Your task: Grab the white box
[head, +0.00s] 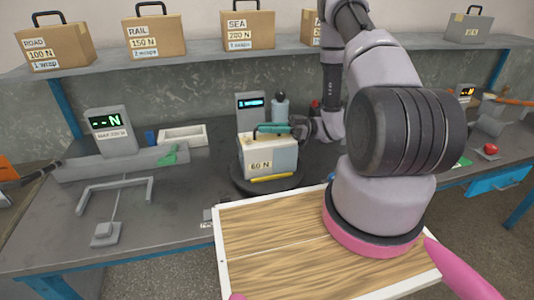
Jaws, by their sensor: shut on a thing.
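The white box (263,158), marked "60 N", stands upright on a dark round turntable (240,181) at the middle of the bench. It has a black handle and a yellow strip lies near its lower front. My gripper (284,131) is at the top of the box, at its handle, coming in from the right. It is shut on the box's handle. The fingers are small in the view and partly hide the handle.
A wooden tray (240,210) with a white rim lies in front. A force gauge with grey bars (110,120) stands left. A white bin (183,137) and a bottle (280,108) are behind. Brown boxes (155,35) line the shelf (90,62).

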